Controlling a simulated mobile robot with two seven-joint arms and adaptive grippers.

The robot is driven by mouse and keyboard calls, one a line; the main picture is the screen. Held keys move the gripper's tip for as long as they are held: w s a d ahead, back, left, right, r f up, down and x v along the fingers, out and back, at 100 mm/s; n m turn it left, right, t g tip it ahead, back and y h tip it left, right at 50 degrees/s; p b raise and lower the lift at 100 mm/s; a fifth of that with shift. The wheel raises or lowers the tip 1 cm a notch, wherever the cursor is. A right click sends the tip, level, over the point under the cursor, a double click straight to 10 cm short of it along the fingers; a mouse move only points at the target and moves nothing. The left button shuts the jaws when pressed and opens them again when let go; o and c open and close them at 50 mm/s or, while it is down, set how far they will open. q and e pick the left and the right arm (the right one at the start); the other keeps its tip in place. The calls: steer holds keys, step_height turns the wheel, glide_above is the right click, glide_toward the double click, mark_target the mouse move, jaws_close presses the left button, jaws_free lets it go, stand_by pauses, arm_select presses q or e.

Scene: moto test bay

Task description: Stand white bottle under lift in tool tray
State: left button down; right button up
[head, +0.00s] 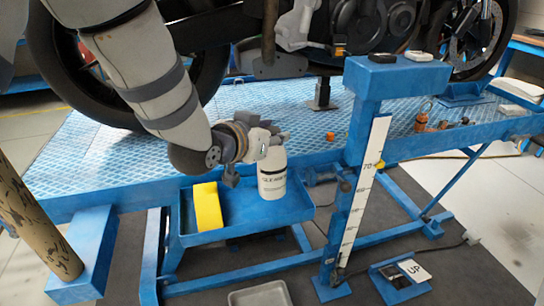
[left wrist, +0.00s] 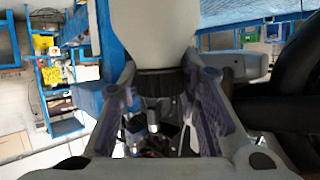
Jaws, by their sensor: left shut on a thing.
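The white bottle (head: 272,175) with dark lettering is upright at the blue tool tray (head: 235,233), in the tray's right half. Its base appears inside the tray; I cannot tell whether it touches the floor. My left gripper (head: 266,143) is shut on the bottle's upper end, coming from the left and above. The left wrist view shows the white bottle body (left wrist: 153,32) and a dark neck or cap between the two fingers (left wrist: 163,82). The bottle's top is hidden by the gripper in the head view. My right gripper is not in view.
A yellow block (head: 208,207) stands in the tray's left half, apart from the bottle. The blue lift platform (head: 300,105) with a motorcycle is behind the tray. A blue post with a white scale (head: 362,200) stands right of it. A grey tray (head: 260,295) lies below.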

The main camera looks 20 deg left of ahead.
arm_select(q)
steer(key=w+a+f+b, duration=0.1)
steer(key=w+f+b, duration=0.1)
steer(key=w+f, duration=0.3)
step_height(320, 180, down, 4)
steer(key=shift+a+f, duration=0.1)
steer(key=shift+a, duration=0.15)
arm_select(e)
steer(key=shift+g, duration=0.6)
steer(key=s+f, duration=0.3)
arm_select(q)
steer(key=shift+f, duration=0.1)
steer(key=c, duration=1.2)
jaws_free()
